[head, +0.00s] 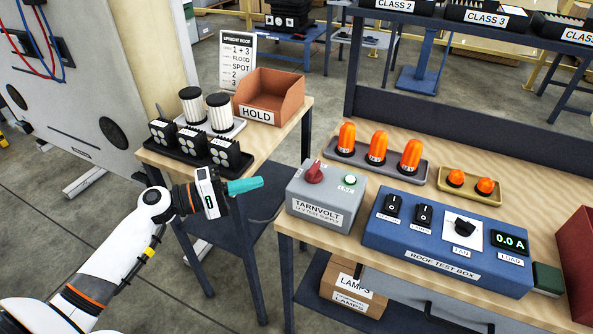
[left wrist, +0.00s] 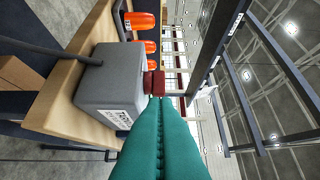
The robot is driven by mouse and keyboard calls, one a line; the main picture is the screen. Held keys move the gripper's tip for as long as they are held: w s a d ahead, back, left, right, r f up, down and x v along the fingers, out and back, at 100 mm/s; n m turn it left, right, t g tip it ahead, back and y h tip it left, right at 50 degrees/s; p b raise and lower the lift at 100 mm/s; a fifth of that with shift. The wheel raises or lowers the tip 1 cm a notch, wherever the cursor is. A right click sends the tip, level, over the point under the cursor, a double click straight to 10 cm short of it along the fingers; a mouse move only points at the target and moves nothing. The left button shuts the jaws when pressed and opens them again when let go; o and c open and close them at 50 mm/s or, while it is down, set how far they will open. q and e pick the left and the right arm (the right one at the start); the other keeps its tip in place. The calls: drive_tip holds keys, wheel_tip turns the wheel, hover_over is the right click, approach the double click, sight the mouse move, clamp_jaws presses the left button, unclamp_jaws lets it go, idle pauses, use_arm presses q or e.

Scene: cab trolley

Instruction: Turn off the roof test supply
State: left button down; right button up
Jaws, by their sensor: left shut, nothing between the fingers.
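The grey Tarnvolt test supply box (head: 325,196) stands on the left end of the wooden bench. The right gripper is not in view.
The blue roof test box (head: 420,250), its display reading 0.0 A, stands right of the supply. Orange beacons (head: 378,147) sit in a tray behind. A side table (head: 290,122) at left holds lamps (head: 190,142) and an orange HOLD bin (head: 270,97). A gap separates table and bench.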

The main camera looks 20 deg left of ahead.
sight(294, 181)
use_arm(q)
drive_tip(key=p+x, duration=0.3)
drive_tip(key=x, duration=0.5)
drive_tip(key=shift+w+d, duration=0.25)
drive_tip(key=shift+w, duration=0.1)
drive_tip(key=shift+w+d+f, duration=0.1)
drive_tip(key=shift+w+d, duration=0.3)
drive_tip(key=shift+d, duration=0.05)
drive_tip(key=shift+d+t+p, duration=0.1)
drive_tip(key=shift+t+p, duration=0.2)
drive_tip(key=shift+p, duration=0.1)
drive_tip(key=shift+s+n+y, duration=0.15)
drive_tip(key=shift+n+y, duration=0.25)
drive_tip(key=shift+y, duration=0.1)
